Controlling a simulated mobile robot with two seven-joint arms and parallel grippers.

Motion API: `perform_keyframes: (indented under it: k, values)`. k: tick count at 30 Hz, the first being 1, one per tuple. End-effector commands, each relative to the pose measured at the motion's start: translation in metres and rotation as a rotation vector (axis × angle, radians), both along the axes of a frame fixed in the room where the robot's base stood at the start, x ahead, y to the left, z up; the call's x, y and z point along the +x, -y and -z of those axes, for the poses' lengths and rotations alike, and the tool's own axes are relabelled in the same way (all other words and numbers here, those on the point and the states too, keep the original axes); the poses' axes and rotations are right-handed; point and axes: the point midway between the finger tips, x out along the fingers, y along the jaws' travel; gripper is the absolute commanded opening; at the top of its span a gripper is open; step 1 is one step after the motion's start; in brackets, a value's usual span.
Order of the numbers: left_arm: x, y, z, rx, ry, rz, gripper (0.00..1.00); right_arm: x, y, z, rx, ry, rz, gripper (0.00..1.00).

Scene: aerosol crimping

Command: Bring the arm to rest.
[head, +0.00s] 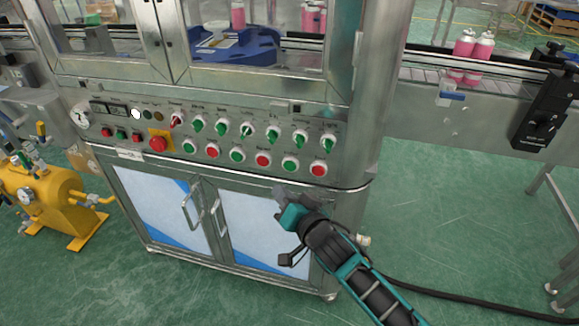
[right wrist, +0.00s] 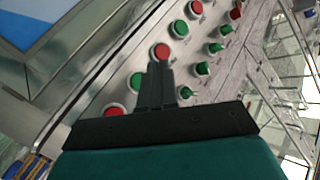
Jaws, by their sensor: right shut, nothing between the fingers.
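My right gripper (head: 281,193) is in front of the steel machine cabinet, just below the right part of its control panel (head: 222,128). In the right wrist view the gripper (right wrist: 158,68) is shut with nothing between its fingers. Its fingertips overlap the panel in that view, close below a red button (right wrist: 162,51); I cannot tell the gap between them. My right arm (head: 350,270) comes in from the lower right. My left gripper is not in view.
The panel carries rows of green and red buttons and green switches (head: 247,130). Cabinet doors with handles (head: 196,207) are below. Pink cans (head: 465,45) stand on a conveyor at the right. A yellow tank (head: 45,195) stands at the left. A black cable (head: 460,305) lies on open green floor.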

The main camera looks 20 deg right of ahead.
Motion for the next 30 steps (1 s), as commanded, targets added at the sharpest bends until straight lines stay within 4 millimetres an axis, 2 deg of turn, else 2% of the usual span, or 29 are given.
perform_keyframes:
  k: [8,11,14,21,24,27,30]
  values:
    - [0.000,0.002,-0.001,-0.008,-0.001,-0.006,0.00,-0.001,0.000,0.000,-0.004,-0.002,0.000,0.00]
    - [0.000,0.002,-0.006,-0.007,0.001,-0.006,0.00,-0.013,0.002,0.006,-0.041,-0.025,-0.002,0.00]
    - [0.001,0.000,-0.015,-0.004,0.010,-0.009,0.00,-0.042,0.005,0.017,-0.136,-0.071,-0.013,0.00]
    - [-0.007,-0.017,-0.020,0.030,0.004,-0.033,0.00,-0.145,0.016,0.044,-0.467,-0.226,-0.115,0.00]
    - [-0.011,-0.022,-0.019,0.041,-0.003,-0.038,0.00,-0.179,0.019,0.049,-0.576,-0.271,-0.172,0.00]
    - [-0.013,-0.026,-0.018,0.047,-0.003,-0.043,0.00,-0.202,0.020,0.051,-0.651,-0.300,-0.218,0.00]
    - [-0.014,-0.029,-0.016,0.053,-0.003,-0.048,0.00,-0.214,0.021,0.052,-0.691,-0.310,-0.244,0.00]
